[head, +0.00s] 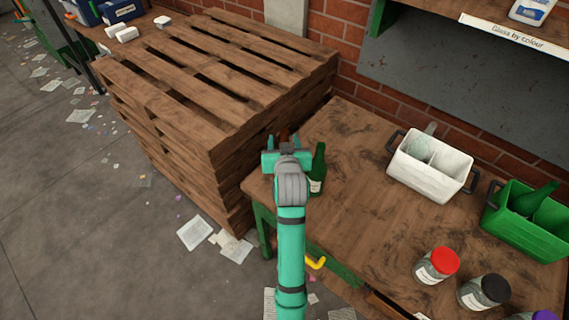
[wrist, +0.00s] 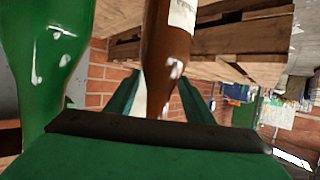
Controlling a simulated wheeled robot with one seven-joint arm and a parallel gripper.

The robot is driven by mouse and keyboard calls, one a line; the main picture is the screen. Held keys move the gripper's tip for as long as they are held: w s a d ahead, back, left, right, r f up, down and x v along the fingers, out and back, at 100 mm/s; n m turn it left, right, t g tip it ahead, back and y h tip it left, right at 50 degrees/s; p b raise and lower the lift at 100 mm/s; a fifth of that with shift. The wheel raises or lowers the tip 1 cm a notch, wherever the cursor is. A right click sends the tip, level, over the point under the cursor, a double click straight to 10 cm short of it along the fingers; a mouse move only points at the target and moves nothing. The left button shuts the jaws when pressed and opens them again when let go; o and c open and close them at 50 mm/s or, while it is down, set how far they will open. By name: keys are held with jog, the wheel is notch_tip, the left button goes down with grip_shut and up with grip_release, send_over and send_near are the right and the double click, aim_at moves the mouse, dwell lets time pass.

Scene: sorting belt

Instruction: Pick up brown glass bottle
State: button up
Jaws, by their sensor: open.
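The brown glass bottle (wrist: 168,45) shows large in the wrist view, with a pale label and its narrower end toward my gripper. In the head view only a small brown part of it (head: 285,134) shows past my gripper (head: 284,142), at the table's left end. My gripper's fingers (wrist: 160,97) are open, one on each side of the bottle's narrow part in the wrist view. I cannot tell whether either finger touches it. The gripper body hides the bottle's narrow end in the wrist view and most of the bottle in the head view.
A green bottle (head: 318,172) stands close to the right of my gripper; it also fills the left of the wrist view (wrist: 45,70). Stacked pallets (head: 165,110) rise just left of the table (head: 350,200). A white bin (head: 405,182), green bin (head: 530,232) and lidded jars stand right.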

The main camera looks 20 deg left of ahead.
jog(key=shift+x, duration=0.85)
jog(key=shift+c, duration=0.2)
jog(key=shift+w+d, duration=0.1)
grip_shut()
